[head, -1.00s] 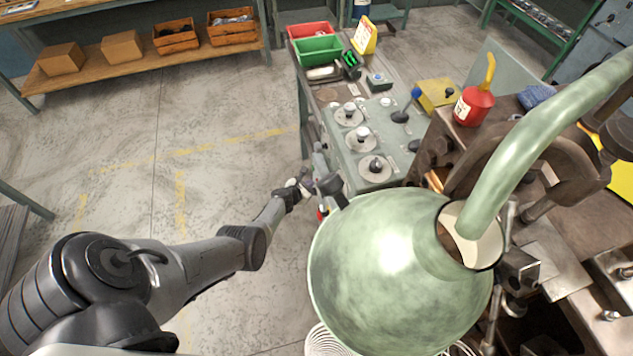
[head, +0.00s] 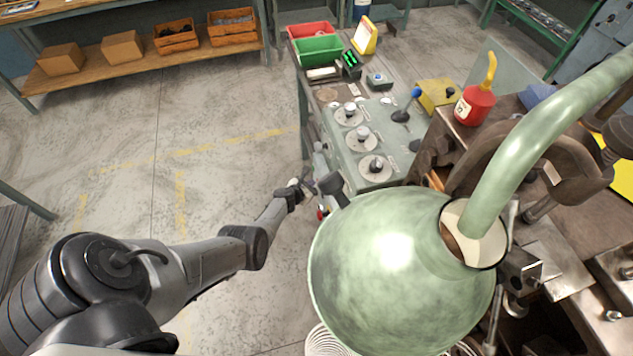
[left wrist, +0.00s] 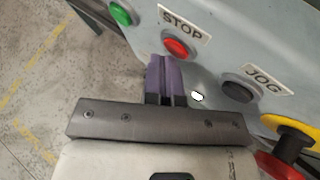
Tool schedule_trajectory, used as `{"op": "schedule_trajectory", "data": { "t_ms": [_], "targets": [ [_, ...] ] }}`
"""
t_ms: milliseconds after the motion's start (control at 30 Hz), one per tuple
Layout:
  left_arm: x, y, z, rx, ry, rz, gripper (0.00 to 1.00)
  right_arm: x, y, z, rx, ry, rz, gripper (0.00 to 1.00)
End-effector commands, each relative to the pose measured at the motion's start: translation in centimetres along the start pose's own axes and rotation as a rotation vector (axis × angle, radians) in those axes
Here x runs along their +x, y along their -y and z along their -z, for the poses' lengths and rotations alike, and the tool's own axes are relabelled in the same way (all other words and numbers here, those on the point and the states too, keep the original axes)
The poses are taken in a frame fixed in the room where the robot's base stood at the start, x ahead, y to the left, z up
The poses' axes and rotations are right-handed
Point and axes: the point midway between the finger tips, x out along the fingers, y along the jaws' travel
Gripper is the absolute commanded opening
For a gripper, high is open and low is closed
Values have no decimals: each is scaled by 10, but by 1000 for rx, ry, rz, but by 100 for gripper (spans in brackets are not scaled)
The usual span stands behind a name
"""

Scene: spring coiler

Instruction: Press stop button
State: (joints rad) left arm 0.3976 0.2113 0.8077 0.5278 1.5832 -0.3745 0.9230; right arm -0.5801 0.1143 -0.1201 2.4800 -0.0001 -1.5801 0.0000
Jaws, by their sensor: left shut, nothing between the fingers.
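The red stop button (left wrist: 178,46) sits under a white STOP label (left wrist: 186,22) on the pale grey-green panel face (left wrist: 214,47) in the left wrist view. My left gripper (left wrist: 164,60) is shut and empty, with its purple fingers together. Its tips appear just below the stop button in that view; I cannot tell whether they touch it. In the head view my left gripper (head: 307,183) is beside the front of the control console (head: 345,150), where the stop button cannot be made out. My right gripper is not in view.
A green button (left wrist: 120,12) is left of the stop button. A black JOG button (left wrist: 240,90) and a red-and-yellow mushroom button (left wrist: 287,140) are to the right. A large green lamp shade (head: 385,270) stands close to my left gripper. The floor (head: 140,180) at left is clear.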

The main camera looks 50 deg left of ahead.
Motion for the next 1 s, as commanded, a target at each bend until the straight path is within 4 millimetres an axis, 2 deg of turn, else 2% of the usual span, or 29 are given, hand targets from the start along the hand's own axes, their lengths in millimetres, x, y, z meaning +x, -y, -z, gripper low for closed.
{"op": "schedule_trajectory", "data": {
  "t_ms": [1000],
  "targets": [
    [-19, -14, 12, 0, 1, 0, 0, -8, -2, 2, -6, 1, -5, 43]
  ]
}}
